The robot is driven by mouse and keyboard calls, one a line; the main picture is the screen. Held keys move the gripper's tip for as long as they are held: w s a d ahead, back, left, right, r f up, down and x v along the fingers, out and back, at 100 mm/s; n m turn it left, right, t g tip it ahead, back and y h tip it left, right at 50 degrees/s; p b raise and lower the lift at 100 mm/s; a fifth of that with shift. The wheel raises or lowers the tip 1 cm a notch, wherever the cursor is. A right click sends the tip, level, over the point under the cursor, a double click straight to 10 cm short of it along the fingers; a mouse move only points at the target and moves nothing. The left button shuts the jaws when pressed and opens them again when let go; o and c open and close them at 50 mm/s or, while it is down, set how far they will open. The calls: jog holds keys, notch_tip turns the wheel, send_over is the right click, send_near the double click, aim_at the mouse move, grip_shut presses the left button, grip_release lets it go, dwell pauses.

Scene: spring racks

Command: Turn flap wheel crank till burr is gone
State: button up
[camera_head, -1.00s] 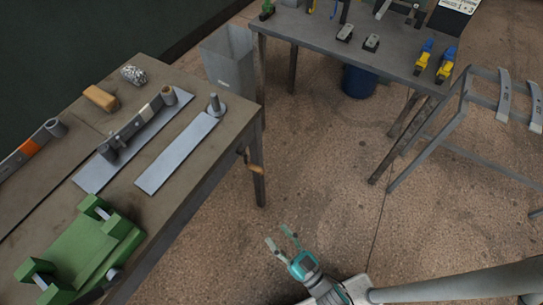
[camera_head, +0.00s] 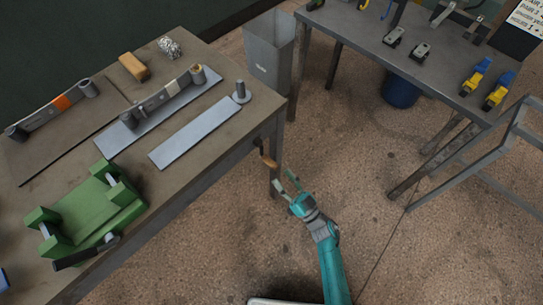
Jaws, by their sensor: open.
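A crank with an orange-brown handle (camera_head: 268,160) sticks out from the right side of the workbench, below its top. I cannot make out a flap wheel or a burr. My gripper (camera_head: 284,184) is open and empty, just below and right of the crank handle, its fingers pointing up and left toward it. The fingers look apart from the handle. A leaf spring (camera_head: 163,97) with upright rolled ends stands on a grey plate (camera_head: 128,131) on the bench. A second leaf spring (camera_head: 44,115) with an orange band lies at the left.
The workbench (camera_head: 195,149) also holds a green fixture (camera_head: 90,209), a bare grey plate (camera_head: 195,134) with a post, a tan block (camera_head: 134,66) and a crumpled silvery ball (camera_head: 169,46). A grey bin (camera_head: 270,55) stands behind. Another table (camera_head: 360,55) and a rack (camera_head: 490,150) stand right; floor between is clear.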

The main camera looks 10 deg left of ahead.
aim_at(264, 155)
jog(key=x, duration=0.9)
jog(key=shift+w+a+r, duration=0.1)
jog(key=shift+a+r, duration=0.05)
jog(key=shift+a, duration=0.15)
grip_shut()
